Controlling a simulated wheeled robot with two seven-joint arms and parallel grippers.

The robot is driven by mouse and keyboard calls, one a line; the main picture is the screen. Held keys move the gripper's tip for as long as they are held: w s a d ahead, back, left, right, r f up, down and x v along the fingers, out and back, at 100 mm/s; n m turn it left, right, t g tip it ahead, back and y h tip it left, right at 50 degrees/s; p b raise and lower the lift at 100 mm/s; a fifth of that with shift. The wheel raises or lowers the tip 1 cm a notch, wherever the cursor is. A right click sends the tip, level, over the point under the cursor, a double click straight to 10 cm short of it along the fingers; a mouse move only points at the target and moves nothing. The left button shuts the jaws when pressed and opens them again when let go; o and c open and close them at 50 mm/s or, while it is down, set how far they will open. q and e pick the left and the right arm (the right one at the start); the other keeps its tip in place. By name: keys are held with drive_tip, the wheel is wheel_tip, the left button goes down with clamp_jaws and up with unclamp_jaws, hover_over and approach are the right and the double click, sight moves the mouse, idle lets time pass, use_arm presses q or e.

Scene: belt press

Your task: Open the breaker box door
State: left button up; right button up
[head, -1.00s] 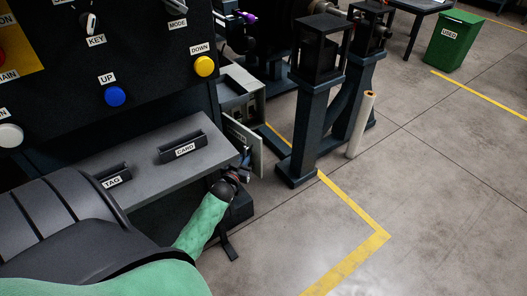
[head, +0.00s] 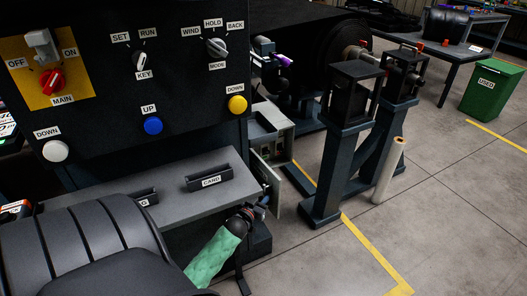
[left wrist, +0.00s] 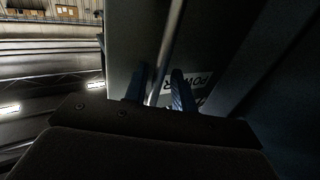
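The breaker box (head: 276,136) is a small grey box low beside the control panel. Its door (head: 268,187) stands swung out from the box, with a small label on its face. My left gripper (head: 263,203) is at the door's lower part, small and partly dark in the head view. In the left wrist view, the two blue fingers (left wrist: 160,92) stand either side of a thin pale bar or edge (left wrist: 167,55). I cannot tell whether they pinch it. A white POWER label (left wrist: 197,88) shows beside the right finger. My right gripper is not in view.
The control panel (head: 105,85) and a grey shelf (head: 165,192) with a CARD holder (head: 209,178) stand left of the box. A dark post stand (head: 345,150) and a pale roll (head: 388,172) stand to its right. Clear floor lies beyond the yellow line.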

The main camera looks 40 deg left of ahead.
use_arm(q)
drive_tip(key=shift+r, duration=0.1)
drive_tip(key=w+d+r, duration=0.2)
drive_tip(key=d+r, duration=0.9)
drive_tip(key=shift+w+d, duration=0.15)
drive_tip(key=shift+d, duration=0.15)
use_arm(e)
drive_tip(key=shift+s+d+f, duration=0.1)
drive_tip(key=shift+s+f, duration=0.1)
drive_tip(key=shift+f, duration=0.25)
use_arm(q)
drive_tip(key=shift+f, duration=0.1)
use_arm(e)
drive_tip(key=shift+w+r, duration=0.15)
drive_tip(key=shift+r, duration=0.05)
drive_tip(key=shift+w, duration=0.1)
